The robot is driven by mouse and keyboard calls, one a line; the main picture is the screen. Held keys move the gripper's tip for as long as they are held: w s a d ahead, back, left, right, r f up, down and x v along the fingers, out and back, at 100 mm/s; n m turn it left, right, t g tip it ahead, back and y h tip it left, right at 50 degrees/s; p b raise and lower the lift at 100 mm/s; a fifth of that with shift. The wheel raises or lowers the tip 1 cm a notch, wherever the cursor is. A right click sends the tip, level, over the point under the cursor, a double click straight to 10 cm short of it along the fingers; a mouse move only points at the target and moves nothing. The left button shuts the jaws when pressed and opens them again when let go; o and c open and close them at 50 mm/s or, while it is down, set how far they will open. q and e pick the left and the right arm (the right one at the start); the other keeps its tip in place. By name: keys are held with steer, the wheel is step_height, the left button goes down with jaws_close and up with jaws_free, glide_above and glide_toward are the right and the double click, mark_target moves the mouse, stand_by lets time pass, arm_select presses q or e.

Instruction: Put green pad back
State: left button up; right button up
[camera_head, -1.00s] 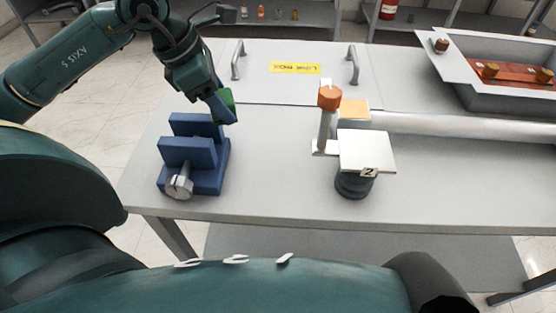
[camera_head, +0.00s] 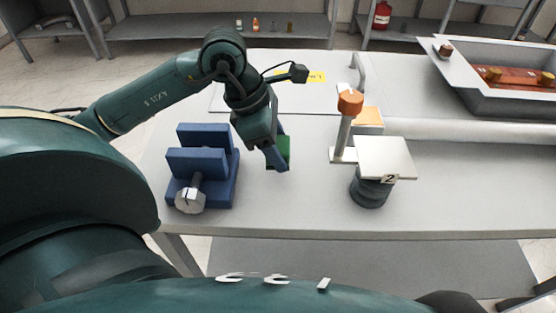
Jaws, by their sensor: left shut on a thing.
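The green pad (camera_head: 285,149) is held in my left gripper (camera_head: 277,160), whose blue fingers are shut on it. The gripper points down over the table, between the blue vise and the stand with the orange knob. The pad is partly hidden by the fingers. I cannot tell whether it touches the table. My right gripper is not in view.
The blue vise (camera_head: 190,160) with a grey screw stands left of the gripper. A stand with an orange knob (camera_head: 350,103) and a white plate (camera_head: 385,158) marked 2 is to the right. A grey tray (camera_head: 470,85) sits at the back right. The front right tabletop (camera_head: 470,190) is clear.

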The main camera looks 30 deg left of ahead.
arm_select(q)
steer(key=shift+f, duration=2)
steer(key=shift+f+b, duration=0.25)
steer(key=shift+b, duration=0.15)
steer(key=o, duration=0.9)
steer(key=shift+r, duration=0.1)
steer(key=shift+a+r+p, duration=0.15)
steer(key=shift+r+p, duration=0.2)
steer(key=shift+r, duration=0.1)
steer(key=v, duration=1.1)
steer(key=shift+s+r, duration=0.1)
steer(key=shift+r, duration=0.15)
